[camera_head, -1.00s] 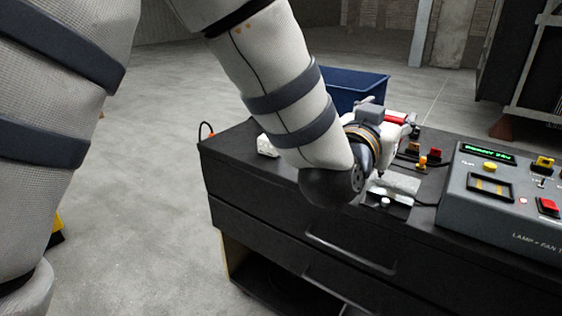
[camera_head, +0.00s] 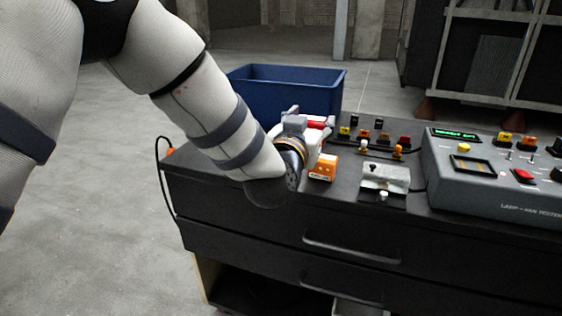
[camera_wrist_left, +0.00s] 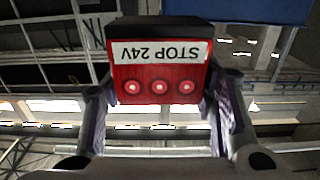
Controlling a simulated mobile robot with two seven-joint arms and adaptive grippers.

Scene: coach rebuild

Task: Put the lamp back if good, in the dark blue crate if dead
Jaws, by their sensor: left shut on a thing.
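My left gripper (camera_head: 308,123) is shut on a red lamp (camera_head: 319,125) and holds it up above the back left of the black bench, in front of the dark blue crate (camera_head: 237,88). In the left wrist view the lamp (camera_wrist_left: 160,84) sits between both fingers, its white "STOP 24V" label upside down above three round pale spots. I cannot tell whether these are lit. The grey tester (camera_head: 480,197) has a green display, too small to read surely. A small metal fixture (camera_head: 386,178) stands left of it and holds no lamp. My right gripper is out of view.
An orange box (camera_head: 323,167) stands on the black bench (camera_head: 230,180), close beside my left gripper. Several small coloured pieces (camera_head: 377,137) and cables lie behind the fixture. The crate stands beyond the bench's back edge. A dark rack (camera_head: 480,50) stands behind.

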